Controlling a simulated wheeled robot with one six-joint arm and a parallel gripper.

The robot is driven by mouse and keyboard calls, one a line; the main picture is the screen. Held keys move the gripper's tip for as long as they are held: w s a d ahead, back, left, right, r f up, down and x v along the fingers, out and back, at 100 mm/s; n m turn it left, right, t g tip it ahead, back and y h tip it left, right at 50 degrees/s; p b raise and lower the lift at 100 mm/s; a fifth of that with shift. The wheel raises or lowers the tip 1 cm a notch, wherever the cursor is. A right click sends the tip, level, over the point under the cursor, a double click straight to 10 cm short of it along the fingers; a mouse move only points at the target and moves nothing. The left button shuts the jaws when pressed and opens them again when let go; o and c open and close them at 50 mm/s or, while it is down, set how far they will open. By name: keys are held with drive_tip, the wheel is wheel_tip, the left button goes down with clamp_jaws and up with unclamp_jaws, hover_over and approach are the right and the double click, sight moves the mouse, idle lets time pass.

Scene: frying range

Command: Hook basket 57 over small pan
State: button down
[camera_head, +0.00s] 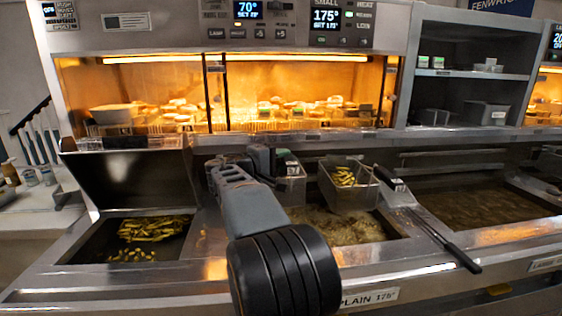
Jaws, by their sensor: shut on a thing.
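My gripper (264,158) is at the back of the frying range, left of the middle pan. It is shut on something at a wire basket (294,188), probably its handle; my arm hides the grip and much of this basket. A second wire basket (352,199) holds yellow food and hangs at the back of the middle pan (372,230), which has bubbling oil. A "SMALL" 175° display (326,20) is above.
At left, an open lid (125,178) stands behind a bay with yellow food (152,229). A wider oil pan (470,207) is at right. The lit glass cabinet (240,95) is behind.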

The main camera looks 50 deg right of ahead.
sight(285, 170)
drive_tip(key=shift+s+a+r+b, duration=0.1)
drive_tip(key=shift+s+a+b, duration=1)
drive_tip(key=shift+s, duration=0.35)
drive_tip(key=shift+s+a+b, duration=0.9)
drive_tip(key=shift+s+a, duration=0.4)
drive_tip(key=shift+s, duration=0.15)
